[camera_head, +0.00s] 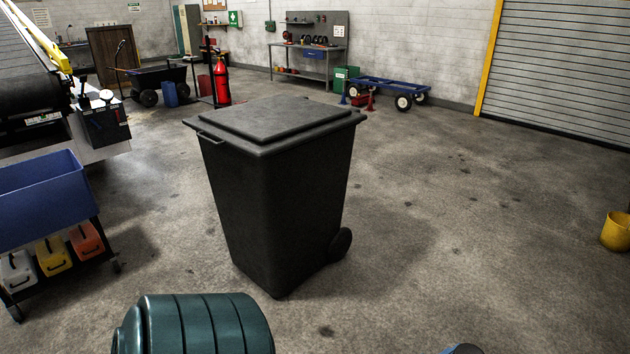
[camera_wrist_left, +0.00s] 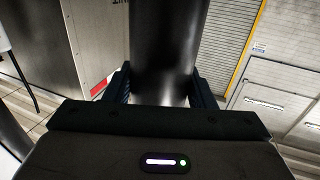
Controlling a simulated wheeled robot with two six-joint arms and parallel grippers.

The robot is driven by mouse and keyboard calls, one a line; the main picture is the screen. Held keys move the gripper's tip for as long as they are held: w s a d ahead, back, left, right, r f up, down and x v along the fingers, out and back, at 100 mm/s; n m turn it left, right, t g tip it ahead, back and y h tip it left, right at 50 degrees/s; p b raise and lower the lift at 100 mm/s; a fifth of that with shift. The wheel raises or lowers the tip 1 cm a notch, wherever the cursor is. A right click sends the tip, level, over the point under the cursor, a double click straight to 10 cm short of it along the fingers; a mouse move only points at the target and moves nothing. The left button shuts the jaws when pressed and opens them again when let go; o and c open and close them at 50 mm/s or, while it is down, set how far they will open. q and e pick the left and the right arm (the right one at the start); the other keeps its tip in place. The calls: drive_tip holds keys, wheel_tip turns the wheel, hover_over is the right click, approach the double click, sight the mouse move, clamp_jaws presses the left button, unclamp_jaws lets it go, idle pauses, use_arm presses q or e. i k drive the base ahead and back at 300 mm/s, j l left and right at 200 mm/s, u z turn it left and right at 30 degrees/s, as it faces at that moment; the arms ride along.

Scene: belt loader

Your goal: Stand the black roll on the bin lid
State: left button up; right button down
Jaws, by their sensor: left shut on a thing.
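The black bin (camera_head: 275,205) stands upright on the floor in the middle of the head view. Its flat, dark lid (camera_head: 265,125) is closed and bare. In the left wrist view my left gripper (camera_wrist_left: 163,92) is shut on the black roll (camera_wrist_left: 168,40), a dark glossy cylinder between the two fingers. The roll's far end runs out of the top of that view. Neither the roll in my grip nor my left gripper can be made out in the head view. My right gripper is not in view.
A ribbed dark green drum (camera_head: 200,325) is at the bottom edge, in front of the bin. A cart with a blue tub (camera_head: 40,195) stands at the left. A yellow bucket (camera_head: 616,230) is at the far right. The floor right of the bin is clear.

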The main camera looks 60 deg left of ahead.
sight(253, 117)
drive_tip(key=i+j+u, duration=0.15)
drive_tip(key=j+u, duration=0.3)
drive_tip(key=i+j+u, duration=0.25)
drive_tip(key=j+u, duration=0.25)
drive_tip(key=i+j+u, duration=0.25)
drive_tip(key=u, duration=0.2)
